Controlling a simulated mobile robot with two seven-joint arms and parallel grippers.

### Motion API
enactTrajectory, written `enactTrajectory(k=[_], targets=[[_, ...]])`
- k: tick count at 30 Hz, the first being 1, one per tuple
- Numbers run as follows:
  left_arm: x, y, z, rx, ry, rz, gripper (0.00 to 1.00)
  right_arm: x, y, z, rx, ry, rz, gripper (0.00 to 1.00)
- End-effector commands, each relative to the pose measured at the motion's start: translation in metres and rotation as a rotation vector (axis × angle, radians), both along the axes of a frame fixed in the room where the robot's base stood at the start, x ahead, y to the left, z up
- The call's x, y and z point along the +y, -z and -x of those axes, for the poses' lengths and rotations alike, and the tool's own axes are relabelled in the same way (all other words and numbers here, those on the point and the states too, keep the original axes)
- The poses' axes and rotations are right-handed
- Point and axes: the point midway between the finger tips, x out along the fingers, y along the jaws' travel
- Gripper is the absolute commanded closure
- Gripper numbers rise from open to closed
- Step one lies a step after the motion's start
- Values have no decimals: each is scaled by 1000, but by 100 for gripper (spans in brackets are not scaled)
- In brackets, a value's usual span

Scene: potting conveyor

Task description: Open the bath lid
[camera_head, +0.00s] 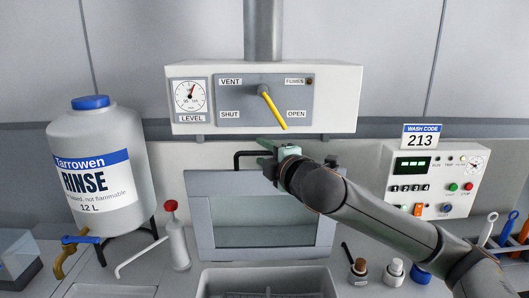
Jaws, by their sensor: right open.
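The bath lid (203,228) is a grey frame around a dull glass pane. It stands raised, steeply tilted, behind the open bath (208,282) at the front centre. A black bar handle (238,160) sticks up at the lid's top edge. My right gripper (267,149) is at the top of the lid beside this handle, with its jaws open. My own gripper and arm hide the handle's right part and the lid's upper right corner. I cannot tell whether the fingers touch the handle. My left gripper is not in view.
A vent box (348,98) with a yellow lever (272,108) hangs just above my gripper; the lever points towards OPEN. A rinse bottle (98,150) and a red-topped dispenser (178,240) stand left. A control panel (432,180) and small bottles (393,273) are right.

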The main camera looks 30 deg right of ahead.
Motion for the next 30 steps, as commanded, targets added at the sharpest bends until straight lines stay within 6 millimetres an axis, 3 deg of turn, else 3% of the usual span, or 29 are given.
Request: enactTrajectory(k=[3, 15, 30], targets=[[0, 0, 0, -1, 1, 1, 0, 0, 0, 0, 0, 0, 0, 56], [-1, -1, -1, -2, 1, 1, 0, 0, 0, 0, 0, 0, -1, 100], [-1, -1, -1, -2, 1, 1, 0, 0, 0, 0, 1, 1, -1, 100]])
